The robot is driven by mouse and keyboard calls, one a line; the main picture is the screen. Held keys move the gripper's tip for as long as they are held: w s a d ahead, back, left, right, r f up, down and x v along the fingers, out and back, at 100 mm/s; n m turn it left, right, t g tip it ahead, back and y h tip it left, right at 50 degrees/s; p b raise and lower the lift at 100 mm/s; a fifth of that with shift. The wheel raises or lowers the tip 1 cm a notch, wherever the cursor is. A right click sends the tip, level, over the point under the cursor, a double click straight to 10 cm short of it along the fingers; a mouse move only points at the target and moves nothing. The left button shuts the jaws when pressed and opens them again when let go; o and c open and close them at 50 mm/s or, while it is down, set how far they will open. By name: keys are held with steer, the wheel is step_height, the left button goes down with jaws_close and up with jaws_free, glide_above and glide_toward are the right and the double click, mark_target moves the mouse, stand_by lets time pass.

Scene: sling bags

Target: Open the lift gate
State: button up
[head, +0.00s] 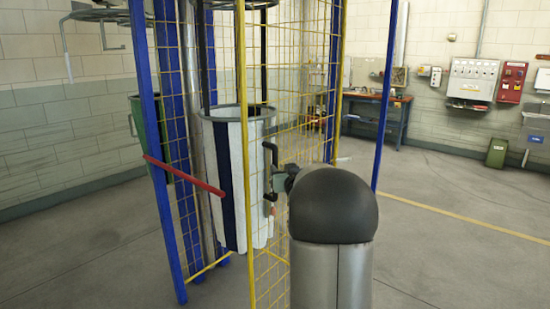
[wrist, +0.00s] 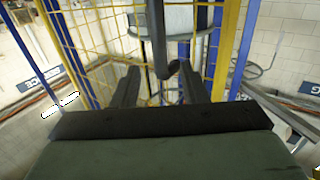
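The lift gate (head: 248,215) is a yellow wire-mesh panel in a yellow frame, standing upright at the front of the blue-posted lift cage; it looks closed. A black bar handle (head: 266,155) is on the mesh side; in the wrist view a black bar with a bent end (wrist: 157,45) comes down ahead of my fingers. My gripper (head: 273,185) is at the handle in the head view, partly hidden by my own arm. In the wrist view my gripper (wrist: 159,85) is open, its two dark fingers apart on either side of the bar's end. Contact cannot be told.
A white and navy sling bag (head: 235,175) hangs inside the cage. A red bar (head: 185,175) slants across the cage's left front. A workbench (head: 372,112) is at the back.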

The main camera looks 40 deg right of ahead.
mark_target(276, 161)
steer(key=p+x, duration=0.2)
steer(key=x, duration=0.7)
steer(key=shift+s, duration=0.1)
jaws_close()
